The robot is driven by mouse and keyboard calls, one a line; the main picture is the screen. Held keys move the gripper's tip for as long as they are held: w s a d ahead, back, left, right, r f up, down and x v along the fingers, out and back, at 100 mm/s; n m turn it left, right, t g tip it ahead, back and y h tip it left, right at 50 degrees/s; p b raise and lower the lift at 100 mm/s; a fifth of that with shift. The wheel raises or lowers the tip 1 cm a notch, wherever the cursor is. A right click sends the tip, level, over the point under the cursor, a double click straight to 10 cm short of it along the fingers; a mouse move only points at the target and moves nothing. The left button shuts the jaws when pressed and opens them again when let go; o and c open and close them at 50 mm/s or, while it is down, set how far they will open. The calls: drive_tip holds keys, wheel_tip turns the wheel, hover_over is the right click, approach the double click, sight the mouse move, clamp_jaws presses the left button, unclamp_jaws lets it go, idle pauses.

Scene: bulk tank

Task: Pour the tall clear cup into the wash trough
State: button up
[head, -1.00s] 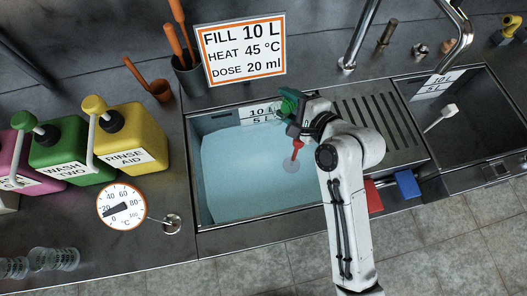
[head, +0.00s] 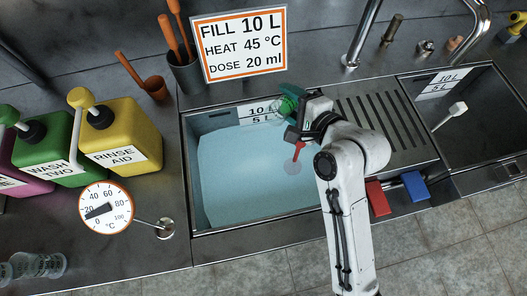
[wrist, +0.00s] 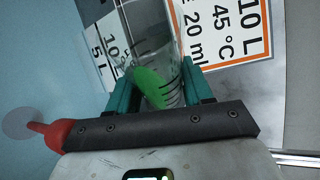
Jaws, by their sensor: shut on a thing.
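My gripper (head: 296,104) is shut on the tall clear cup (wrist: 150,45), which sits between its two teal fingers in the wrist view. Green liquid (wrist: 152,86) lies along one side of the cup, and dark measuring marks show on its wall. In the head view the cup (head: 287,107) is small, green and partly hidden by my gripper. It is tilted, over the back right part of the wash trough (head: 190,190). The trough holds pale blue water (head: 245,170). I cannot see any stream leaving the cup.
A sign (head: 243,42) stands behind the trough. Yellow (head: 125,135) and green (head: 50,150) jugs and a temperature dial (head: 105,208) stand left. A ribbed drainboard (head: 385,130) and second basin (head: 470,120) lie right. Clear cups (head: 40,266) stand front left.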

sight(286, 104)
drive_tip(key=shift+f+b, duration=0.15)
drive_tip(key=shift+b, duration=0.5)
drive_tip(key=shift+s+a+r+n+t, duration=0.1)
drive_tip(key=shift+s+r+n+t, duration=0.05)
drive_tip(key=shift+r+n+t, duration=0.15)
drive_tip(key=shift+s+a+r+n+t, duration=0.35)
drive_tip(key=shift+s+n+t, duration=0.05)
drive_tip(key=shift+s+n, duration=0.15)
drive_tip(key=shift+s+r+n+t, duration=0.1)
drive_tip(key=shift+r+n+t, duration=0.3)
drive_tip(key=shift+r+n, duration=0.15)
idle(0.7)
drive_tip(key=shift+s+f+n+b, duration=0.1)
drive_tip(key=shift+n+b, duration=0.2)
drive_tip(key=shift+b, duration=0.1)
